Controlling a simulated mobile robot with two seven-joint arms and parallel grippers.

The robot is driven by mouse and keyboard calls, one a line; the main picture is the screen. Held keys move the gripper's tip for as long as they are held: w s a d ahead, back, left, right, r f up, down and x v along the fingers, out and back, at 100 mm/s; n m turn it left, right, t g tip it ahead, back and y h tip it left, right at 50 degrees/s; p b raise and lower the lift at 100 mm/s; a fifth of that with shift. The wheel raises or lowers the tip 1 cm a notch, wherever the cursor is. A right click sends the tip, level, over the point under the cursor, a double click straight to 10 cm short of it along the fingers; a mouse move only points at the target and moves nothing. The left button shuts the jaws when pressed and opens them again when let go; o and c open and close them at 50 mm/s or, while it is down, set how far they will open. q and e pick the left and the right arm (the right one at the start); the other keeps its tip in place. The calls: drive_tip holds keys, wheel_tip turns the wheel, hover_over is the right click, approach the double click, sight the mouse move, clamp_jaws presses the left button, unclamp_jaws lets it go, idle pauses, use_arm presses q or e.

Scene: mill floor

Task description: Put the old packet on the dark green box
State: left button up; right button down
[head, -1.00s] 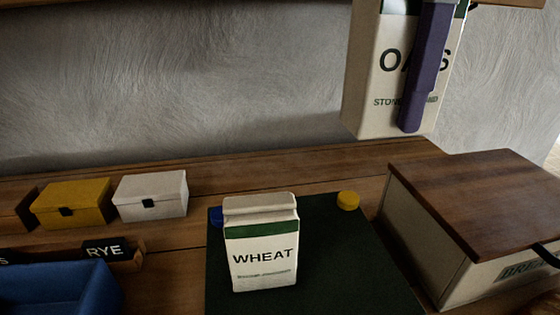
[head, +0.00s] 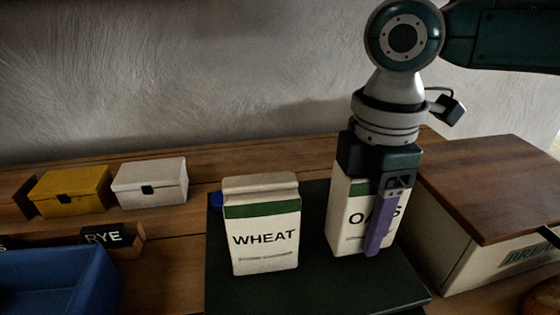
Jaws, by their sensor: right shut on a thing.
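A white OATS packet (head: 350,222) with a green band is upright in my right gripper (head: 373,236). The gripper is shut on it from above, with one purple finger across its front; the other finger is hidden. The packet is over the right part of the dark green box (head: 310,292); I cannot tell whether its base touches the top. A white WHEAT packet (head: 265,235) stands upright on the box, left of the OATS packet and apart from it. No lettering tells me which packet is old. My left gripper is not in view.
A wooden-lidded bread bin (head: 490,190) stands close on the right. A blue tray (head: 55,280), a RYE sign (head: 103,236), a yellow box (head: 72,192) and a white box (head: 150,185) are on the left. A blue thing (head: 215,200) shows behind the WHEAT packet.

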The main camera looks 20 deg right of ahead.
drive_tip(key=shift+f, duration=0.45)
drive_tip(key=shift+c, duration=0.4)
unclamp_jaws()
drive_tip(key=shift+f, duration=0.15)
wheel_tip(320, 180, up, 12)
drive_tip(key=shift+r+p, duration=0.2)
drive_tip(key=shift+p, duration=0.2)
